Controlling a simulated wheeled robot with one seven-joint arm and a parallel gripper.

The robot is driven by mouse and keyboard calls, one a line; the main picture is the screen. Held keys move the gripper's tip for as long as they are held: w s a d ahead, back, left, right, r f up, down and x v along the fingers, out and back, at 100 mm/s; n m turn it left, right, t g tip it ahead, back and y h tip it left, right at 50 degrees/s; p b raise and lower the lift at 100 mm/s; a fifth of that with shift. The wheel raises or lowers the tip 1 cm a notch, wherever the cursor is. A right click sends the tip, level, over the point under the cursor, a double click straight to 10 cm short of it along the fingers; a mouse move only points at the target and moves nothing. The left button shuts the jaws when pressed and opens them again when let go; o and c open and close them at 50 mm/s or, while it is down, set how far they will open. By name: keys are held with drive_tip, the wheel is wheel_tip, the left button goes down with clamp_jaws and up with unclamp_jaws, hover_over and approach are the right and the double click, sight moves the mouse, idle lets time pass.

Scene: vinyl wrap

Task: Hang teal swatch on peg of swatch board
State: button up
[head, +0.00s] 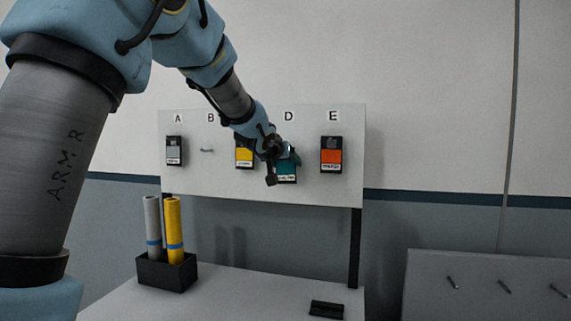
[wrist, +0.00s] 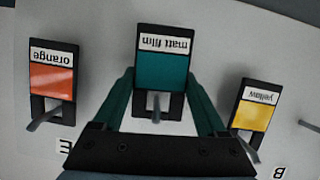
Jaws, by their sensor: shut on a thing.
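The teal swatch (head: 286,170) is at the D position of the pale swatch board (head: 200,187). It also shows in the wrist view (wrist: 163,68), upside down there, labelled "matt film", with a dark frame and a slot. A grey peg (wrist: 156,107) shows at the slot; whether it passes through is hard to tell. My gripper (head: 277,165) is at the swatch, and in the wrist view its two fingers (wrist: 160,100) flank the swatch's slot end, shut on it. In the head view my gripper hides part of the swatch.
The yellow swatch (head: 244,155) and orange swatch (head: 331,156) hang on either side. A further swatch (head: 174,152) hangs at A. The peg at B (head: 207,150) is bare. Below, a black box (head: 168,275) with rolls and a small black object (head: 326,309) sit on the table.

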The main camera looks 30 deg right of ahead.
drive_tip(key=o, duration=1.2)
drive_tip(key=shift+o, duration=0.2)
drive_tip(key=v, duration=1)
drive_tip(key=shift+s+a+r+b, duration=0.15)
drive_tip(key=shift+s+a+b, duration=0.1)
drive_tip(key=shift+b, duration=0.15)
